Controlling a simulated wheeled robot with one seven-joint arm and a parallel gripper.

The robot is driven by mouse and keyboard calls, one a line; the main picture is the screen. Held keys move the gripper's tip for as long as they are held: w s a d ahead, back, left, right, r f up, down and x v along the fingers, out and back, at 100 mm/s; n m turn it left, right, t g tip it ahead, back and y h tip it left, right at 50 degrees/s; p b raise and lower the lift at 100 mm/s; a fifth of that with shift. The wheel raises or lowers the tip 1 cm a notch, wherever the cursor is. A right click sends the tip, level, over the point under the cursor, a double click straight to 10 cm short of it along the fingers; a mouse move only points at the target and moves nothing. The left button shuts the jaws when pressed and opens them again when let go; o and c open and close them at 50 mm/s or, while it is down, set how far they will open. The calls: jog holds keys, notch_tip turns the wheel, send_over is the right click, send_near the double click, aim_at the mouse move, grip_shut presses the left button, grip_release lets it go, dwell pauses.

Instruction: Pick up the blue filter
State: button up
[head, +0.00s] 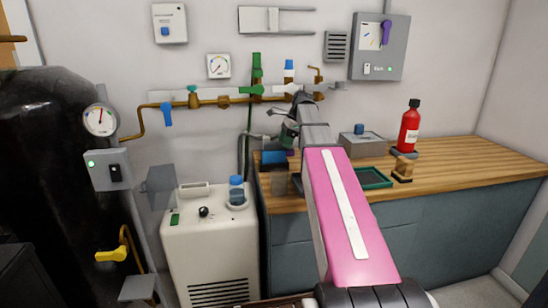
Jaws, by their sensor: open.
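Several blue things could be the blue filter, and I cannot tell which is meant. A blue-topped white cylinder (289,70) stands upright on the brass wall pipe. A blue-capped clear container (236,190) sits on the white machine. A blue box-like item (273,158) is at the counter's left end. My gripper (283,122) is at the far end of my pink arm, small and partly hidden by it, below the pipe and above the counter's back left. It is open, and I see nothing held in it.
The white machine (212,245) stands left of the wooden counter (480,160). The counter bears a green tray (372,178), a red bottle (410,128) and a grey box (362,146). A dark tank (55,170) fills the left. The counter's right side is clear.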

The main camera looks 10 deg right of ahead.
aim_at(273, 143)
jog(key=shift+a, duration=0.7)
jog(key=a, duration=0.3)
jog(key=shift+a, duration=0.25)
jog(key=shift+x, duration=1.4)
jog(key=shift+d, duration=0.15)
jog(key=c, duration=1)
